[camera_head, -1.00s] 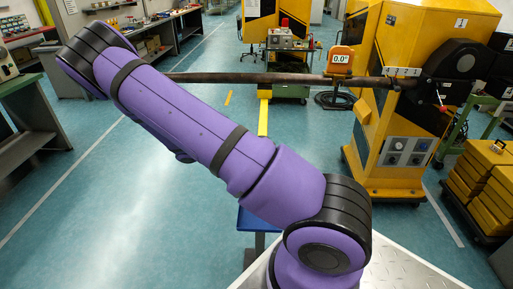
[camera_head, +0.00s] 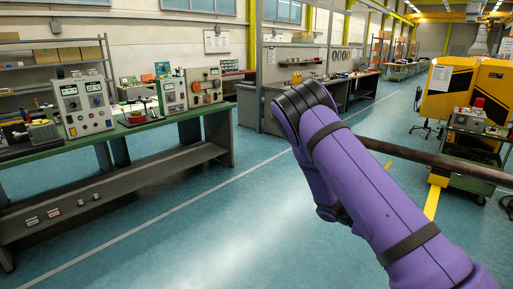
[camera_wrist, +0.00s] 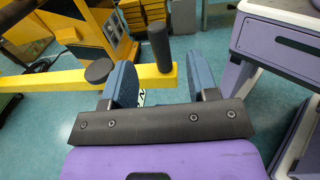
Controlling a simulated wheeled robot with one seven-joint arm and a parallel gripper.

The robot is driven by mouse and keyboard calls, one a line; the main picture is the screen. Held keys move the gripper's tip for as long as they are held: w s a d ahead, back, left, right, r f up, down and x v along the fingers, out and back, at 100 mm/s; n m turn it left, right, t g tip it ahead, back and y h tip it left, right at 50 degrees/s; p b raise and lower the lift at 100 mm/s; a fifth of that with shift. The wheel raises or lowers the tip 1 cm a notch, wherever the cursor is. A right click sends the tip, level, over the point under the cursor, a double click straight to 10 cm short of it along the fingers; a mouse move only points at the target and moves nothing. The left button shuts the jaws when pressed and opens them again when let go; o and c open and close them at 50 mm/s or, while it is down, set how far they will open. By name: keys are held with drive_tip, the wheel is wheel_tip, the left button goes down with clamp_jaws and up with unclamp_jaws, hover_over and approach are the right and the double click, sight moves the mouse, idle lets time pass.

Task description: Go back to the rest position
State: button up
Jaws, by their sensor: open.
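My gripper (camera_wrist: 162,80) shows in the wrist view with its two blue fingers apart, so it is open. A yellow bar (camera_wrist: 60,81) runs across that view beyond the fingers. A black upright handle (camera_wrist: 159,46) on the bar appears between the fingertips, with no grip on it. I cannot tell how far the handle is from the fingers. A dark round knob (camera_wrist: 99,70) sits on the bar further left. In the head view a long dark pole (camera_head: 435,158) passes behind my purple arm, and my gripper is out of view.
A green workbench (camera_head: 130,127) with instruments stands at the left. More benches (camera_head: 345,85) line the back. A yellow machine (camera_head: 455,90) and a cart (camera_head: 470,150) stand at the right. The blue floor (camera_head: 240,225) between is clear. Yellow boxes (camera_wrist: 144,12) show in the wrist view.

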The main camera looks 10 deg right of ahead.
drive_tip(key=s+a+r+m+t+y, duration=0.3)
drive_tip(key=s+a+r+t+y, duration=0.1)
drive_tip(key=r, duration=0.6)
drive_tip(key=s+a+r+m+t+y, duration=0.3)
drive_tip(key=s+a+r+t, duration=0.3)
drive_tip(key=s+r, duration=0.4)
drive_tip(key=s+a+r+m+t+y, duration=0.3)
drive_tip(key=s+a+r+t+y, duration=0.2)
drive_tip(key=r, duration=0.6)
drive_tip(key=s+t+y, duration=0.1)
drive_tip(key=s+t, duration=0.1)
drive_tip(key=shift+t, duration=0.3)
